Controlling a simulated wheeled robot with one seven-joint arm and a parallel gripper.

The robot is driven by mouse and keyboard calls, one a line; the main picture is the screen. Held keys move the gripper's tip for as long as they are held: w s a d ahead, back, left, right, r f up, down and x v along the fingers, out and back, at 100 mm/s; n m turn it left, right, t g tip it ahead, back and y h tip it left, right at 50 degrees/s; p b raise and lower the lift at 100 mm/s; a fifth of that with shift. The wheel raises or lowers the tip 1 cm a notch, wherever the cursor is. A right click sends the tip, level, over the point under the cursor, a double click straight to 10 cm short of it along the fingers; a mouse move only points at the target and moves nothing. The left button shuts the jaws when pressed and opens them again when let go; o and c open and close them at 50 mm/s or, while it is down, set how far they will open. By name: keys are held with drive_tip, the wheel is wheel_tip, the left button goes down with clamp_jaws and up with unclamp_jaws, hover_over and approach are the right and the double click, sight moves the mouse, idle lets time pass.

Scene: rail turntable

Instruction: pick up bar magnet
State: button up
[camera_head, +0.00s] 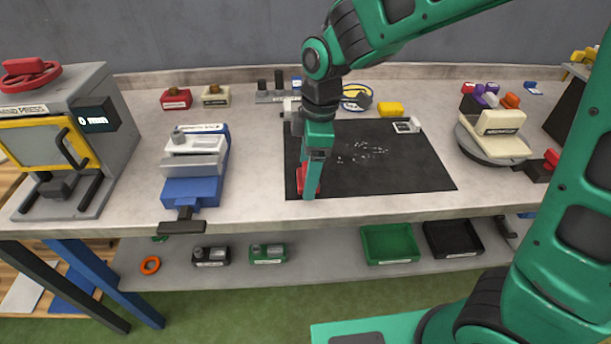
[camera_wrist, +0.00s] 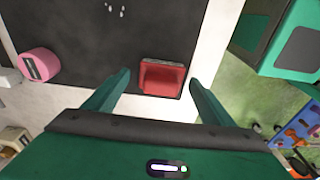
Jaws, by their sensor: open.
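A red block, which I take to be the bar magnet (camera_wrist: 162,78), lies at the corner of the black mat (camera_wrist: 95,50). It has a grey strip along one edge. In the head view, the red block (camera_head: 300,178) is partly hidden behind my gripper (camera_head: 310,188), at the mat's front left corner. In the wrist view, my gripper (camera_wrist: 159,77) is open, with one finger on each side of the block and gaps between. I cannot tell how far above the mat the fingertips are.
A blue vise (camera_head: 192,190) stands left of the mat, and a press (camera_head: 62,150) farther left. A turntable with a cream block (camera_head: 502,135) is at the right. A pink rounded piece (camera_wrist: 40,64) sits by the mat's edge. Pale specks lie on the mat.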

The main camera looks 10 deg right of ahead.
sight(305, 170)
drive_tip(key=shift+c, duration=0.4)
drive_tip(key=c, duration=1.3)
drive_tip(key=shift+r, duration=0.5)
drive_tip(key=r, duration=0.3)
drive_tip(key=shift+s+a+r, duration=0.35)
drive_tip(key=shift+a+r, duration=0.05)
drive_tip(key=s+a+r, duration=0.4)
drive_tip(key=s, duration=0.1)
drive_tip(key=s+a+r, duration=0.2)
drive_tip(key=a, duration=0.1)
drive_tip(key=shift+s+a+r, duration=0.1)
drive_tip(key=shift+s, duration=0.3)
